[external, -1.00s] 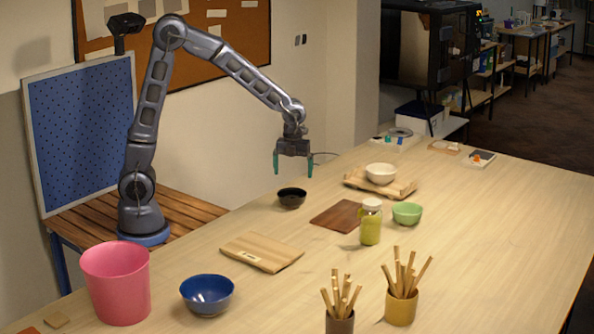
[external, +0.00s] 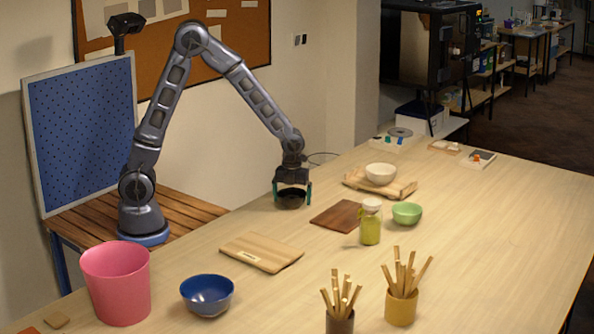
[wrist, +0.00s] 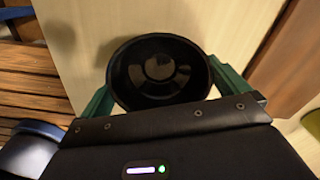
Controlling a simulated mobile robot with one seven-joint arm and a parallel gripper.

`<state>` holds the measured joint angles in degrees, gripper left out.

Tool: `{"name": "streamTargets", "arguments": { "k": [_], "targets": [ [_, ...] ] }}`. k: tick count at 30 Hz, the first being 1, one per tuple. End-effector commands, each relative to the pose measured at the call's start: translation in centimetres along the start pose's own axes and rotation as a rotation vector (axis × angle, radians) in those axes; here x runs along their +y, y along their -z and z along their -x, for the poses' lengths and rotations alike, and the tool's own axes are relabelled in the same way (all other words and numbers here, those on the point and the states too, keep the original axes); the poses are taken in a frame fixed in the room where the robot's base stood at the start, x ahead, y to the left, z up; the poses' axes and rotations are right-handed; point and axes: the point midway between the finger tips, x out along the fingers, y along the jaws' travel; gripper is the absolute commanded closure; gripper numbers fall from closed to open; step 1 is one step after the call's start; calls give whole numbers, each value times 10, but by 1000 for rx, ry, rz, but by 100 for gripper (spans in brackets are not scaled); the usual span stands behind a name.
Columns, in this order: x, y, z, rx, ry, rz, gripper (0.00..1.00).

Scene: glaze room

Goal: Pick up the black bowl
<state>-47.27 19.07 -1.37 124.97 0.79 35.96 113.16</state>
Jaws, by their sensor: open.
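The black bowl (external: 291,200) stands upright on the table near its back edge. In the wrist view the bowl (wrist: 160,75) lies between my two green fingers, its round mouth facing the camera and empty. My gripper (external: 292,197) is open and lowered around the bowl, one finger on each side. In the wrist view the fingers of my gripper (wrist: 160,88) sit close to the rim at left and right. I cannot tell whether they touch it.
A brown board (external: 337,217) lies right of the bowl. A light board (external: 262,252), blue bowl (external: 207,295) and pink bucket (external: 117,284) are nearer.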

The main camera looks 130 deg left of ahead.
Motion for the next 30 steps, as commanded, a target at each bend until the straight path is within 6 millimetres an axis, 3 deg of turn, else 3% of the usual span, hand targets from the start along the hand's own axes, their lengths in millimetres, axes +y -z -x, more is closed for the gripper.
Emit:
{"name": "streamTargets", "arguments": {
  "k": [8, 14, 15, 23, 30],
  "targets": [
    [0, 0, -4, 0, 0, 0, 0],
    [0, 0, -4, 0, 0, 0, 35],
    [0, 0, -4, 0, 1, 0, 37],
    [0, 0, -1, -1, 2, 0, 37],
    [-1, -1, 29, -2, 5, 1, 37]
  ]
}}
